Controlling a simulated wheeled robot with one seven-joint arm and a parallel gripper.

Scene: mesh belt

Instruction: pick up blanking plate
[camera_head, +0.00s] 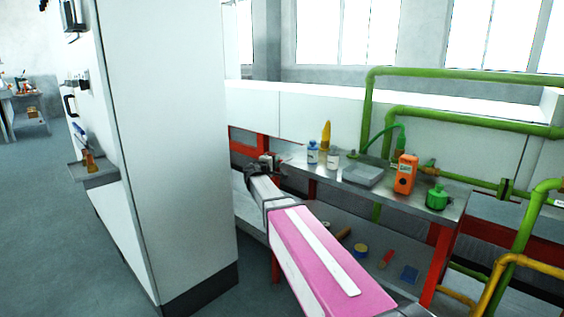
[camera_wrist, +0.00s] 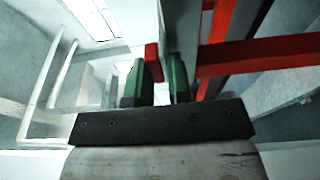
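I cannot make out the blanking plate for certain. A small flat blue square (camera_head: 409,273) lies on the lower grey surface at the right in the head view, and it may be the plate. My gripper (camera_head: 266,163) is by the left end of the metal shelf, well away from the blue square. In the wrist view its two green-padded fingers (camera_wrist: 155,84) stand apart with a gap between them. No held object shows there. A red block shows beyond the fingers.
The metal shelf (camera_head: 448,212) carries bottles, a grey tray (camera_head: 362,174), an orange instrument (camera_head: 405,174) and a green object (camera_head: 437,197). A yellow-blue roll (camera_head: 361,250) and a red item (camera_head: 386,258) lie below. Green pipes (camera_head: 470,119) stand right; a white cabinet (camera_head: 170,140) stands left.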

